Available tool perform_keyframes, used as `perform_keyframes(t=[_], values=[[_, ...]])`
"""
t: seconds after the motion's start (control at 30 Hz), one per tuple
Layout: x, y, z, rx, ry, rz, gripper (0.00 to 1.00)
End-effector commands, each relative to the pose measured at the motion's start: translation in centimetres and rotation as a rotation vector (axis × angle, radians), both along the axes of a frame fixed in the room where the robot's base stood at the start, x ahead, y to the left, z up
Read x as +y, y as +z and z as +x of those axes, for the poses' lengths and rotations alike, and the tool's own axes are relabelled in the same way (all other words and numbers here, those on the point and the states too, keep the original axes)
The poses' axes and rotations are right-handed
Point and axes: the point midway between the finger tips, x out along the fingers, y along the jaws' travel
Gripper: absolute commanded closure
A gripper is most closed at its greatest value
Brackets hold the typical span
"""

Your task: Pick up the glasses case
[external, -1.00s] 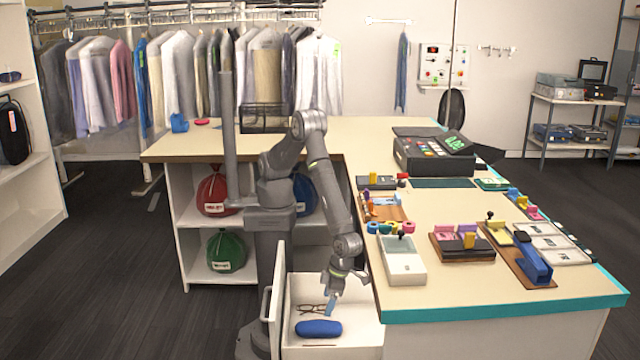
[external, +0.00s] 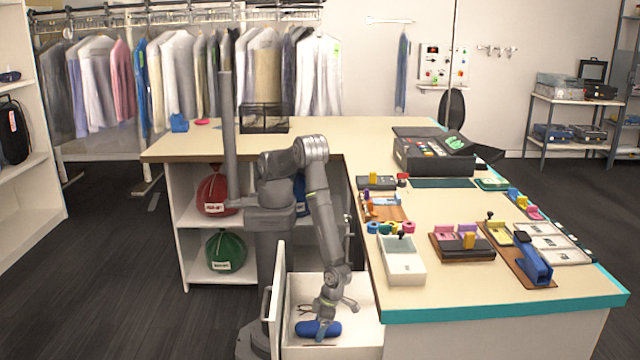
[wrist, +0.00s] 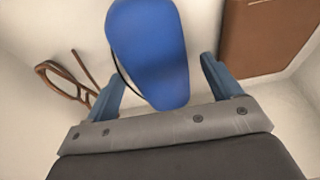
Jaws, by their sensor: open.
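The blue glasses case (external: 329,328) lies in the white open drawer, near its front. In the wrist view the case (wrist: 150,50) is a long rounded blue shape between the two fingers. My gripper (external: 320,334) is down in the drawer at the case. In the wrist view my gripper (wrist: 165,80) is open, with one blue finger on each side of the case. A gap shows between the case and the right finger; the left finger is close to the case's edge. Whether either finger touches it I cannot tell.
The drawer (external: 360,338) has white walls close around my gripper. Brown-framed glasses (wrist: 66,84) lie left of the case in the wrist view, by the left finger. A flat brown item (wrist: 262,40) lies to the right. The counter (external: 440,285) edge rises beside the drawer.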

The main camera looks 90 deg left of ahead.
Motion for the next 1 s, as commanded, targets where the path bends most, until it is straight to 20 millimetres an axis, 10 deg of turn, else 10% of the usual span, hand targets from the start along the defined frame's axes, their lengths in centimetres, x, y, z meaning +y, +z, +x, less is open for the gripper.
perform_keyframes(t=[0.17,0.4,1.0], values=[[0.0,0.1,0.0,0.000,0.000,-0.001,0.19],[0.0,0.1,0.0,0.000,0.000,-0.001,0.66],[-0.1,2.9,0.1,-0.002,0.001,-0.004,0.67]])
